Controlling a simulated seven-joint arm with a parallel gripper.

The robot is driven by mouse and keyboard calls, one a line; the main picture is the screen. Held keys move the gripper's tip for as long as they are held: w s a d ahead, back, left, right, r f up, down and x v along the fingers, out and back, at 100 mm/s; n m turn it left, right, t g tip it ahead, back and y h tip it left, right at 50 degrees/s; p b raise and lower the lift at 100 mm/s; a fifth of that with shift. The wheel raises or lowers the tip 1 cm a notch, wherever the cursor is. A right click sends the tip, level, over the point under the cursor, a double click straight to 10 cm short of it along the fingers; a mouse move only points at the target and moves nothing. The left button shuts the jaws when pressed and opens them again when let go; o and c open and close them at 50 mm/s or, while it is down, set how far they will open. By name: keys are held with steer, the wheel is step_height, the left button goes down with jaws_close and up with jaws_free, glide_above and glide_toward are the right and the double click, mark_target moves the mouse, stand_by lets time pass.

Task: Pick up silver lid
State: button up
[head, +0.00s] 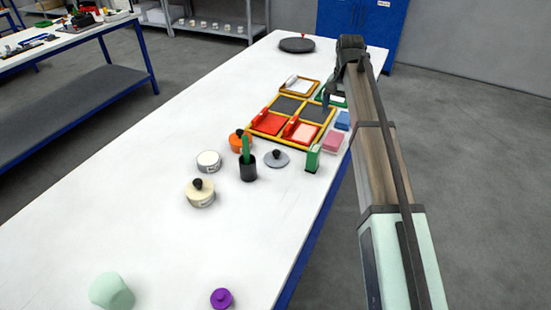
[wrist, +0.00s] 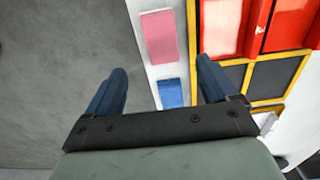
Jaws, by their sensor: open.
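The silver lid (head: 276,159) lies flat on the white table, a grey disc with a black knob. It sits between the black cup with a green object and the green box, and is not visible in the wrist view. My gripper (head: 327,98) is over the far right side of the table, beyond the lid, near the yellow-framed tray. In the wrist view my gripper (wrist: 160,80) has its two blue fingers spread apart, with nothing between them but the table edge, a blue block and a pink block beneath.
The yellow-framed tray (head: 273,137) holds red and grey pieces. A black cup (head: 248,171), green box (head: 312,159), pink block (head: 333,142) and blue block (head: 343,120) stand around the lid. A cream lidded jar (head: 200,193) stands left. The near table has free room.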

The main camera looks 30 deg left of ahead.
steer(key=shift+o, duration=1)
steer(key=n+y, duration=0.2)
steer(key=n, duration=1.2)
glide_above(277, 151)
steer(key=s+d, duration=0.1)
steer(key=shift+m+t, duration=0.3)
steer(key=shift+t, duration=0.1)
steer(key=f, duration=0.8)
steer(key=a+f, duration=0.1)
steer(key=f, duration=0.3)
steer(key=shift+w, duration=0.4)
